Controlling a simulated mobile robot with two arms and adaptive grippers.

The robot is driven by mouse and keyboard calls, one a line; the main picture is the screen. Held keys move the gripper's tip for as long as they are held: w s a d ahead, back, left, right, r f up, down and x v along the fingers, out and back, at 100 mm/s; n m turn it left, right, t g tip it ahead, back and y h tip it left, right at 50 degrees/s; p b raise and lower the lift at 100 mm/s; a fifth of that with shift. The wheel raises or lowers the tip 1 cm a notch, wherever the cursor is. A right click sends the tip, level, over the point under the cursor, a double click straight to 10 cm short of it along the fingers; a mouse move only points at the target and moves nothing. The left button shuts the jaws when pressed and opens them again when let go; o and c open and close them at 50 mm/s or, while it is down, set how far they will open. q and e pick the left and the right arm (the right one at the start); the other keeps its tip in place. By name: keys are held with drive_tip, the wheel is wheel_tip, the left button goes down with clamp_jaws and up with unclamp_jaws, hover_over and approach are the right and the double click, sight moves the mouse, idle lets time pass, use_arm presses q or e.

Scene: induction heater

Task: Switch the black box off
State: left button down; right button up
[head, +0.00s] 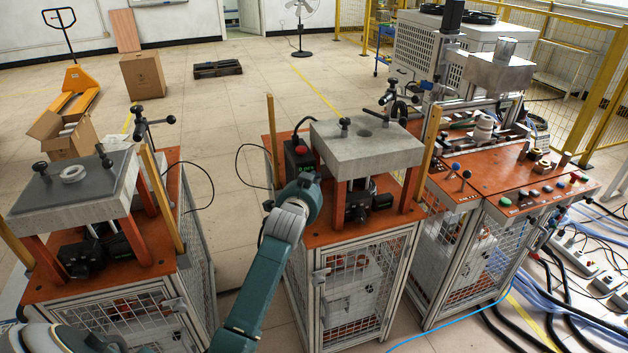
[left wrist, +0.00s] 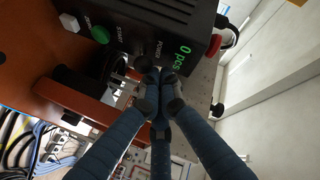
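In the left wrist view the black box (left wrist: 130,28) fills the top, with a lit green "0 pcs" display (left wrist: 175,56), a green START button (left wrist: 100,34), a white button (left wrist: 69,22) and a POWER label. My left gripper (left wrist: 162,84) has its fingertips drawn together just below that label, close to the panel. The fingers cover whatever control is there; contact is unclear. In the head view my left wrist (head: 304,187) hides the fingers.
A grey block (head: 366,145) on orange posts stands right of the box. A similar workstation (head: 85,215) is at left, and a control bench (head: 500,190) with buttons is at right. A red button (left wrist: 214,44) sits on the box's side.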

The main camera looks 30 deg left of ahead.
use_arm(q)
drive_tip(key=s+d+f+m+t+b, duration=0.1)
drive_tip(key=s+d+b, duration=0.1)
drive_tip(key=s+b, duration=0.2)
drive_tip(key=s+d+f+m+t+y+b, duration=0.1)
drive_tip(key=s+d+f+t+b, duration=0.1)
drive_tip(key=s+b, duration=0.3)
drive_tip(key=v, duration=0.3)
drive_tip(key=shift+s, duration=0.2)
idle(0.7)
drive_tip(key=shift+a+f, duration=0.1)
drive_tip(key=shift+f, duration=0.1)
